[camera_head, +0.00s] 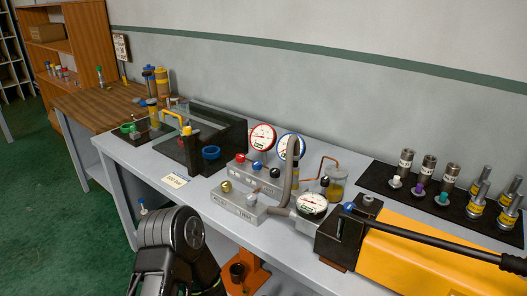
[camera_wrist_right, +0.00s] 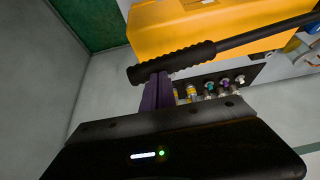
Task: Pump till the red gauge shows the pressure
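The red-rimmed gauge (camera_head: 263,137) stands on a grey block at the back of the bench, its needle too small to read. The yellow pump (camera_head: 420,255) lies at the front right. Its black lever (camera_head: 430,238) slopes down to the right, and its ribbed grip shows in the right wrist view (camera_wrist_right: 190,57). My right gripper (camera_wrist_right: 157,79) has its purple fingers close together, with the tips at the lever's grip; they look shut against it rather than around it. In the head view only my left arm shows, without its gripper.
A blue-rimmed gauge (camera_head: 291,147) and a dark-rimmed gauge (camera_head: 312,205) stand nearby. A hose (camera_head: 289,175) rises between the blocks. A small card (camera_head: 174,181) lies at the bench's front edge. A black mat (camera_head: 408,193) holds several metal cylinders behind the pump.

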